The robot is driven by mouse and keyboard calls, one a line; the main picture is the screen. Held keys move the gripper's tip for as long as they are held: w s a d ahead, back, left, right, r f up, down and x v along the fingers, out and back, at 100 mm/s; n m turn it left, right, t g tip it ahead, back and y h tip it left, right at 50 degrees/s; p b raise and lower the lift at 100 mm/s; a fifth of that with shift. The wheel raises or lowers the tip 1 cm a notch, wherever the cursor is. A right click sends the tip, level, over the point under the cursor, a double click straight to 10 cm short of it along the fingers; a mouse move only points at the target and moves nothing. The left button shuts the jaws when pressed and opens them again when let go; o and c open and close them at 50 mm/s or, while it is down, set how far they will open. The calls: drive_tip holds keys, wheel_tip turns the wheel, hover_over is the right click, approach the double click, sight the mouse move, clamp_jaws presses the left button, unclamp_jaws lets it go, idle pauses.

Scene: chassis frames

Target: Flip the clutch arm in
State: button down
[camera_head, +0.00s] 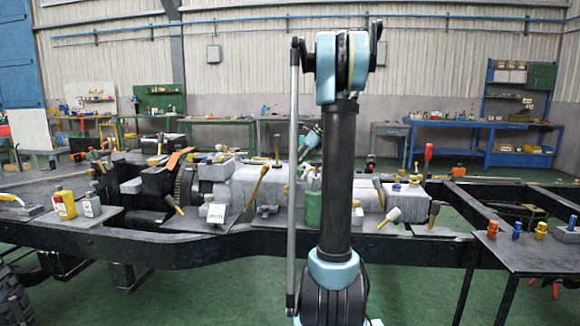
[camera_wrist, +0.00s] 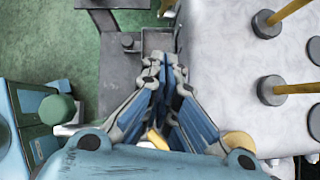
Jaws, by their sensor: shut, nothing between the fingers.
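I cannot tell for sure which lever is the clutch arm. In the wrist view, my gripper (camera_wrist: 160,65) has its fingers together and empty, above a dark grey bracket (camera_wrist: 120,65). A pale grey housing (camera_wrist: 220,60) lies right of the fingers, with yellow rods (camera_wrist: 296,88) on dark round bosses. A yellow piece (camera_wrist: 157,138) shows partly between the finger links, its rest hidden. In the head view, my arm stands before the chassis and I cannot make out the fingertips. A yellow lever (camera_head: 257,186) tilts up from the grey gearbox (camera_head: 235,190) left of my arm.
The black chassis rail (camera_head: 150,246) runs across the front. An orange lever (camera_head: 178,158) and several knobbed levers crowd the gearbox. A side table (camera_head: 525,255) with small coloured parts stands at right. In the wrist view, a teal box (camera_wrist: 30,115) with a green knob lies left.

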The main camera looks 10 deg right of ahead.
drive_tip(key=x, duration=0.7)
drive_tip(key=shift+w+a+f, duration=0.1)
drive_tip(key=shift+a+f, duration=0.1)
drive_tip(key=shift+w+a+r, duration=0.15)
drive_tip(key=shift+w+a, duration=0.2)
drive_tip(key=shift+a, duration=0.25)
drive_tip(key=shift+w+a+r, duration=0.2)
drive_tip(key=shift+w+a, duration=0.1)
drive_tip(key=shift+a, duration=0.3)
drive_tip(key=shift+w+a+r, duration=0.15)
drive_tip(key=shift+w+a, duration=0.2)
drive_tip(key=shift+a, duration=0.2)
drive_tip(key=shift+d+r, duration=0.1)
